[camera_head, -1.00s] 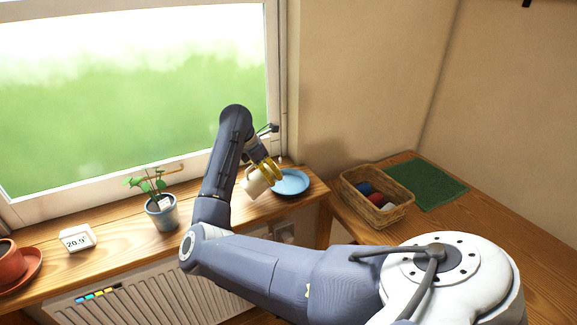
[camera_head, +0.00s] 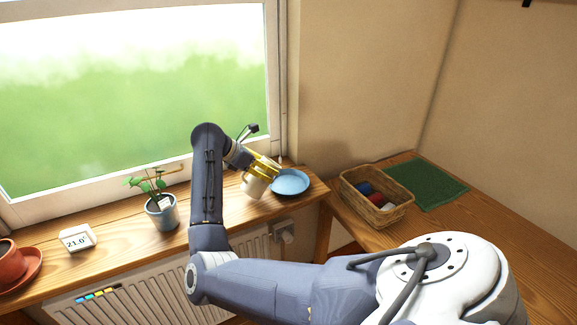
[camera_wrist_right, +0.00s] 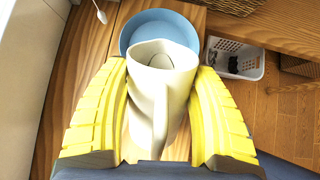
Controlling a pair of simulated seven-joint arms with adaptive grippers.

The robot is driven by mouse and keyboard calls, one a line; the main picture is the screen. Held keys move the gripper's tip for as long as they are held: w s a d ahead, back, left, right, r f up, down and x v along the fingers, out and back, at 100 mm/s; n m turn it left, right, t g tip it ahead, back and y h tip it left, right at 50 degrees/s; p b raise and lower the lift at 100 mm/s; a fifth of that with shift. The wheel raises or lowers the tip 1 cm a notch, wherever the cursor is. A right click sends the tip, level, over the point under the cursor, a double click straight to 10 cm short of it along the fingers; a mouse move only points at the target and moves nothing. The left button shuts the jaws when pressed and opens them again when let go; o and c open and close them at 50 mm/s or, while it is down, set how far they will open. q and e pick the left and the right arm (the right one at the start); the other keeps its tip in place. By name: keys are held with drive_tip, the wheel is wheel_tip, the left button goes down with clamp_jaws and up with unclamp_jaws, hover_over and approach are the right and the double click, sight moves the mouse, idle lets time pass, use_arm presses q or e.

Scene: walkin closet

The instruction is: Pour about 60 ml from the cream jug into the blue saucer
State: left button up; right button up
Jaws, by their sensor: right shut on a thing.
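The cream jug (camera_head: 254,187) is off-white and tilted, held just left of the blue saucer (camera_head: 291,182) on the wooden windowsill. My right gripper (camera_head: 266,167), with yellow fingers, is shut on the jug. In the right wrist view the fingers (camera_wrist_right: 162,72) press both sides of the jug (camera_wrist_right: 160,100), and its mouth points toward the saucer (camera_wrist_right: 150,17). A grey oval shows inside the jug; I cannot tell if it is liquid. No stream is visible. The saucer's visible part looks empty. My left gripper is not in view.
A potted plant (camera_head: 161,213), a small digital display (camera_head: 78,238) and a terracotta pot (camera_head: 10,262) stand on the sill to the left. A wicker basket (camera_head: 392,213) and a green mat (camera_head: 428,184) lie on the right-hand wooden surface. A white radiator (camera_head: 150,297) is below the sill.

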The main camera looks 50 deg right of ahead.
drive_tip(key=shift+w+a+r+h, duration=0.1)
drive_tip(key=shift+a+r+h, duration=0.1)
drive_tip(key=shift+h, duration=0.3)
drive_tip(key=shift+a, duration=0.1)
idle(1.6)
drive_tip(key=shift+w+a+g+h+b, duration=0.15)
drive_tip(key=shift+a+g+h+b, duration=0.2)
drive_tip(key=shift+a+h, duration=0.35)
drive_tip(key=shift+w+a+g+h, duration=0.25)
drive_tip(key=shift+a+h, duration=0.45)
drive_tip(key=shift+h, duration=0.4)
drive_tip(key=r, duration=0.1)
drive_tip(key=a+r+h, duration=0.1)
drive_tip(key=r+h+b, duration=0.1)
drive_tip(key=shift+w+a+r+g, duration=0.2)
drive_tip(key=shift+a+r+g, duration=0.05)
drive_tip(key=shift+a+g, duration=0.05)
drive_tip(key=shift+w+a+r+g+h+b, duration=0.2)
drive_tip(key=shift+r+h, duration=0.3)
drive_tip(key=shift+r, duration=0.35)
drive_tip(key=shift+s+a+r+g+h+b, duration=0.15)
drive_tip(key=shift+a+r+h, duration=0.15)
drive_tip(key=shift+r+h, duration=0.35)
drive_tip(key=shift+r, duration=0.2)
drive_tip(key=shift+f, duration=0.1)
